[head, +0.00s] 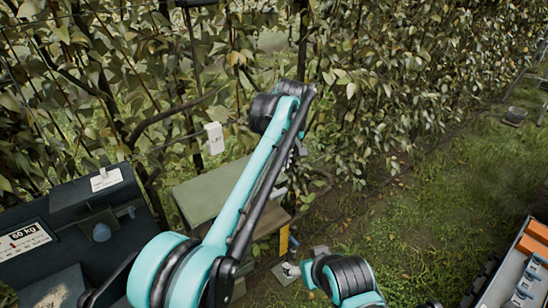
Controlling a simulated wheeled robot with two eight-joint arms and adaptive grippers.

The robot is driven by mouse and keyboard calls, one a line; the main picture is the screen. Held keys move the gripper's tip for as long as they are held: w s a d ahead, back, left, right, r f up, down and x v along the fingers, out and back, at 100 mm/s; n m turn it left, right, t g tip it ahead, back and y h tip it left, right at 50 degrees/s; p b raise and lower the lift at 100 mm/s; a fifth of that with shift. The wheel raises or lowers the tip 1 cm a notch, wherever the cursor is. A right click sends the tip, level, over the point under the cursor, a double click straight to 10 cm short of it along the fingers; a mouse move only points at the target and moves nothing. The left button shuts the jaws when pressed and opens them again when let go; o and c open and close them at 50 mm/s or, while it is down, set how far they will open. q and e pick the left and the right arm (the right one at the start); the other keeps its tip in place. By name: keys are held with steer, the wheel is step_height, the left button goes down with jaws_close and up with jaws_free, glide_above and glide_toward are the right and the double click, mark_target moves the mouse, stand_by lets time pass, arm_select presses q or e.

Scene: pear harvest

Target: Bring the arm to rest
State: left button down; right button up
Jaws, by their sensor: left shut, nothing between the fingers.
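My left arm (243,190) comes in from the lower left. Its teal link slopes up and right to a dark ringed joint (264,111) in front of the hedge. A dark bar runs along the right side of this link. My left gripper is shut and empty; it is hard to make out against the dark arm parts. A teal and black joint of mine (345,279) shows at the bottom centre. My right gripper is not in view.
A black crate-like case (95,192) with a "60 kg" label stands at the left. A green-topped box (205,190) stands behind the arm. The leafy hedge (400,70) fills the back. Grass (440,220) at the right is open. An orange and grey container (510,275) is at the right edge.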

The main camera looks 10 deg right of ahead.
arm_select(q)
steer(key=s+a+f+m+t+b, duration=0.1)
steer(key=s+a+f+b, duration=0.3)
steer(key=a, duration=0.3)
steer(key=s+a+f+b, duration=0.1)
steer(key=a+f+b, duration=0.3)
steer(key=a+b, duration=0.25)
steer(key=s+a+f+m+t+b, duration=0.1)
steer(key=s+a+f+b, duration=0.25)
steer(key=a, duration=0.45)
steer(key=s+a+f+m+t+b, duration=0.1)
steer(key=s+a+f+b, duration=0.4)
steer(key=f, duration=0.4)
steer(key=s+a+f+b, duration=0.5)
steer(key=s+f, duration=0.2)
steer(key=f, duration=0.3)
steer(key=s+a+f+m+t+b, duration=0.1)
steer(key=s+a+f+b, duration=0.4)
steer(key=f, duration=0.4)
steer(key=shift+s+a+f+m+t+b, duration=0.2)
steer(key=shift+s+f+m+t+b, duration=0.15)
steer(key=shift+s, duration=0.45)
